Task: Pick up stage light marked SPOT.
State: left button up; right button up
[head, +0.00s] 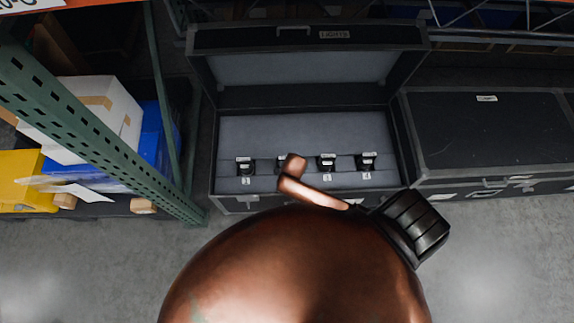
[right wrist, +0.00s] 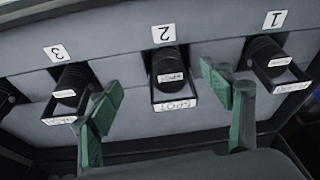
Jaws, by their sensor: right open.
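A black stage light (right wrist: 168,70) stands at the slot marked 2 in the right wrist view. Its front plate carries a white label that appears to read SPOT, seen upside down. My right gripper (right wrist: 162,82) has green fingers and is open, one finger on each side of this light. Similar lights stand at slot 3 (right wrist: 72,86) and slot 1 (right wrist: 268,58). In the head view the lights sit in a row in the open case (head: 230,140), their labels too small to read. My left gripper is not in view.
A large copper-coloured shape fills the bottom of the head view and hides part of the row. A closed black case (head: 485,135) stands to the right. A green rack post (head: 95,125) and boxes (head: 110,105) are at the left.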

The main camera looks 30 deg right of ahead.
jog(key=shift+m+h, duration=0.4)
jog(key=shift+m, duration=0.2)
jog(key=w+f+b, duration=0.1)
jog(key=w+f, duration=0.1)
jog(key=w+d+f+b, duration=0.1)
jog(key=w+f, duration=0.1)
jog(key=w+d+f+b, duration=0.1)
jog(key=w, duration=0.1)
jog(key=shift+w+d+f+b, duration=0.15)
jog(key=shift+f+b, duration=0.15)
jog(key=shift+f, duration=0.1)
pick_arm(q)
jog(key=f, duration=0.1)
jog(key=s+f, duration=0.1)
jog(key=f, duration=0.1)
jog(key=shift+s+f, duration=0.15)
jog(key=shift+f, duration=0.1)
pick_arm(e)
jog(key=shift+r, duration=0.1)
jog(key=shift+c, duration=0.2)
jog(key=shift+t, duration=0.3)
grip_shut()
